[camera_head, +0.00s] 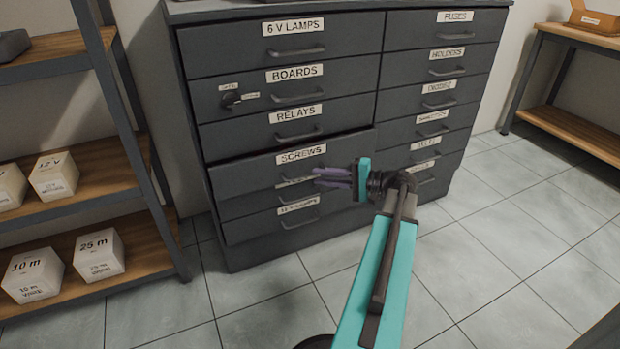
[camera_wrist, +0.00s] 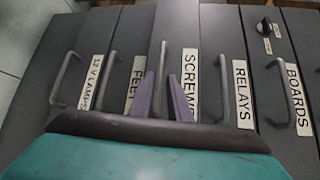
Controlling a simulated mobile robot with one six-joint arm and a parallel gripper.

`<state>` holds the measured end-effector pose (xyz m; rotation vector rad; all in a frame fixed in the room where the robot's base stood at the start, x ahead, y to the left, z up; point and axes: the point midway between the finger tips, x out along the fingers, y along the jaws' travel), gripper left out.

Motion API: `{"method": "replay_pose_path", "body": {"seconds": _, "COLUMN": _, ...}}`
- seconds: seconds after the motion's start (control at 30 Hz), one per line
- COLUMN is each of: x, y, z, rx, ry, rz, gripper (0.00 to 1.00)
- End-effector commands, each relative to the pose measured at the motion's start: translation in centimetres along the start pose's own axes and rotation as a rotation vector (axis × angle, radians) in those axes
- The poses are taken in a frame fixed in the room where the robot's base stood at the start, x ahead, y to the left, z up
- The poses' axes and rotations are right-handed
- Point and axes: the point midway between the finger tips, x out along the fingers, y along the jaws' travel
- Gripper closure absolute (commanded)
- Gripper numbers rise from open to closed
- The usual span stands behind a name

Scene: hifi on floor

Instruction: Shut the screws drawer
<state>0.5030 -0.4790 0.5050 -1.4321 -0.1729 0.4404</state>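The screws drawer (camera_head: 245,177) is a dark grey drawer in the left column of the cabinet, below the relays drawer. It stands out a little from its neighbours, with a strip of its top edge showing. Its white label (camera_wrist: 190,80) reads SCREWS in the wrist view. My gripper (camera_head: 318,177) is in front of the drawer, near the right part of its front. Its two purple fingers (camera_wrist: 162,82) are apart, with the screws handle (camera_wrist: 163,55) seen between or just behind them. I cannot tell whether they touch it.
The relays drawer (camera_head: 230,135) above and the lower drawers (camera_head: 240,228) look closed. A shelf (camera_head: 70,200) with white boxes stands close on the left. A wooden bench (camera_head: 575,130) stands at the right. The tiled floor (camera_head: 480,250) in front is clear.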

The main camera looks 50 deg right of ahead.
Motion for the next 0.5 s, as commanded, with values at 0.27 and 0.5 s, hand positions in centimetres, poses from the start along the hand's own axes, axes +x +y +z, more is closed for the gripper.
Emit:
{"method": "replay_pose_path", "body": {"seconds": 0.27, "x": 3.7, "y": 0.2, "z": 0.0, "rx": 0.001, "ry": -0.001, "rz": 0.000, "gripper": 0.83}}
{"method": "replay_pose_path", "body": {"seconds": 0.5, "x": 5.1, "y": 0.1, "z": 0.0, "rx": 0.000, "ry": 0.000, "rz": 0.000, "gripper": 0.83}}
